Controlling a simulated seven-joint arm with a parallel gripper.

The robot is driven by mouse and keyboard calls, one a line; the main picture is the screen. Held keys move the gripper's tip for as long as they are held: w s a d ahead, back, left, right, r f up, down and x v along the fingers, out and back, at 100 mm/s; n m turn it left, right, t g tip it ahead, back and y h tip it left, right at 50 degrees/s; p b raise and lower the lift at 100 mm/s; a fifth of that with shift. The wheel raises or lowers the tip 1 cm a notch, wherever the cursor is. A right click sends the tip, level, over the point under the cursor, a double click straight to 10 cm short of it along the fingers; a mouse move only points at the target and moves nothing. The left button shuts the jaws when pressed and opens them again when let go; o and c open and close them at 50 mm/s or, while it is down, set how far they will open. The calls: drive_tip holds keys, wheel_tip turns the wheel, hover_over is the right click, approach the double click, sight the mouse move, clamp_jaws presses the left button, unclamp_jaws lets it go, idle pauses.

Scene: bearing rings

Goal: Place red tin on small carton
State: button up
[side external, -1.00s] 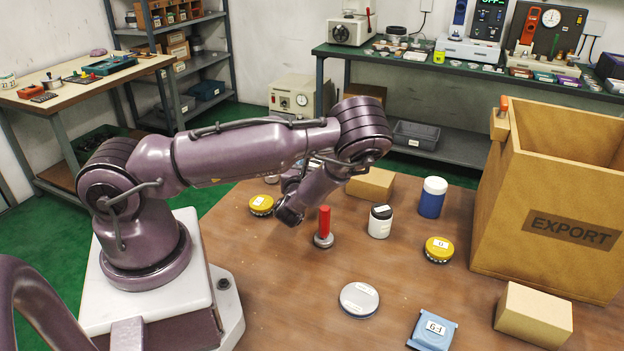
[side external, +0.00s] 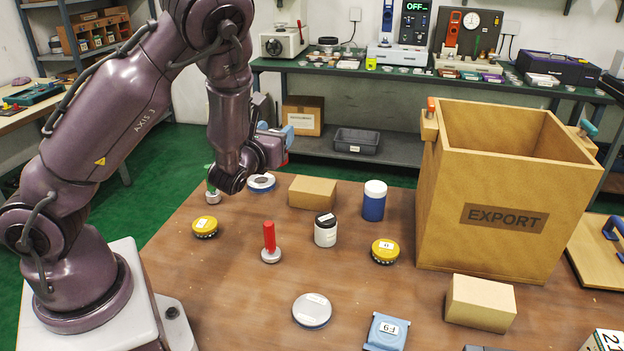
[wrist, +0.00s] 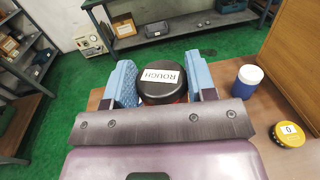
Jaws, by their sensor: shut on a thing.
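The red tin shows in the wrist view as a dark round lid (wrist: 162,87) labelled ROUGH, with a little red side below it. My gripper (wrist: 161,72) is shut on it, one blue finger on each side. In the side external view my gripper (side external: 274,143) is raised above the back of the table, and only a sliver of the red tin (side external: 284,161) shows. A plain brown carton (side external: 312,191) lies on the table below and slightly right of it. A second brown carton (side external: 480,303) lies at the front right. The tin is apart from both.
A white jar with a black lid (side external: 325,230), a blue jar (side external: 374,203), a red-handled stamp (side external: 270,243) and yellow tins (side external: 205,227) stand around the carton. The tall EXPORT box (side external: 500,215) stands at right.

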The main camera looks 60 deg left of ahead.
drive_tip(key=shift+w+a+f, duration=0.9)
drive_tip(key=shift+w+f, duration=1.15)
drive_tip(key=shift+f, duration=0.1)
drive_tip(key=shift+w+a+f, duration=0.95)
drive_tip(key=shift+w+f, duration=1.15)
drive_tip(key=shift+f, duration=0.05)
drive_tip(key=shift+w+a+f, duration=0.9)
drive_tip(key=shift+w+f, duration=1.15)
drive_tip(key=shift+f, duration=0.1)
drive_tip(key=o, duration=1)
drive_tip(key=shift+f, duration=0.15)
